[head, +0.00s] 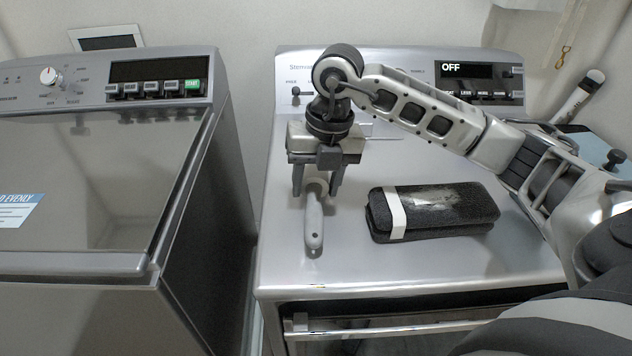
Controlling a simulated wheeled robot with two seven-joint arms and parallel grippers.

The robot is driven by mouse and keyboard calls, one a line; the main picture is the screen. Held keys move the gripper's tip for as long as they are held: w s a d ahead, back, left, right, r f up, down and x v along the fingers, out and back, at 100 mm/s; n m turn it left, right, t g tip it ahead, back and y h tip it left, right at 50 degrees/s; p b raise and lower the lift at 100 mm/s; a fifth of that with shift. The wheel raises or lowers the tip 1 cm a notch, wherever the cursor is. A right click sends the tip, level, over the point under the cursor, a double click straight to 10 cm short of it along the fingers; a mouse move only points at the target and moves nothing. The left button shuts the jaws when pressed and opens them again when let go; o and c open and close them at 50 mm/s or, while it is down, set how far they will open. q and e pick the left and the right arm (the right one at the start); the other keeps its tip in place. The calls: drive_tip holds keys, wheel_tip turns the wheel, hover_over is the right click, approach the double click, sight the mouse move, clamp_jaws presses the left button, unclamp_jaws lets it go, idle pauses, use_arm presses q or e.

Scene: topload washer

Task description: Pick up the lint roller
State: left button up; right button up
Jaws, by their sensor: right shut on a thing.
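The lint roller (314,226) lies on the top of the right-hand machine, near its front left. Its light grey handle points toward the front edge, and its far end is partly hidden under my right gripper. My right gripper (318,190) points down over that far end, with one finger on each side, and is shut on it. I cannot tell whether the roller is lifted off the surface. My left gripper is not in view.
The right-hand machine (400,270) has a control panel at the back. The topload washer (90,180) stands left across a gap. A white wand-like object (578,98) is at the far right.

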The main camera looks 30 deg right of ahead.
wheel_tip(320, 180, up, 3)
drive_tip(key=shift+f+b, duration=0.15)
drive_tip(key=shift+b, duration=0.25)
drive_tip(key=s+r, duration=0.1)
drive_tip(key=r, duration=0.1)
drive_tip(key=s+a+r, duration=0.1)
drive_tip(key=s+r, duration=0.1)
drive_tip(key=s+a+r, duration=0.1)
drive_tip(key=r, duration=0.1)
drive_tip(key=shift+s, duration=0.3)
drive_tip(key=s+a+r, duration=0.3)
drive_tip(key=s, duration=0.5)
drive_tip(key=shift+s+a+r, duration=0.15)
drive_tip(key=shift+a+r, duration=0.2)
drive_tip(key=shift+o, duration=0.8)
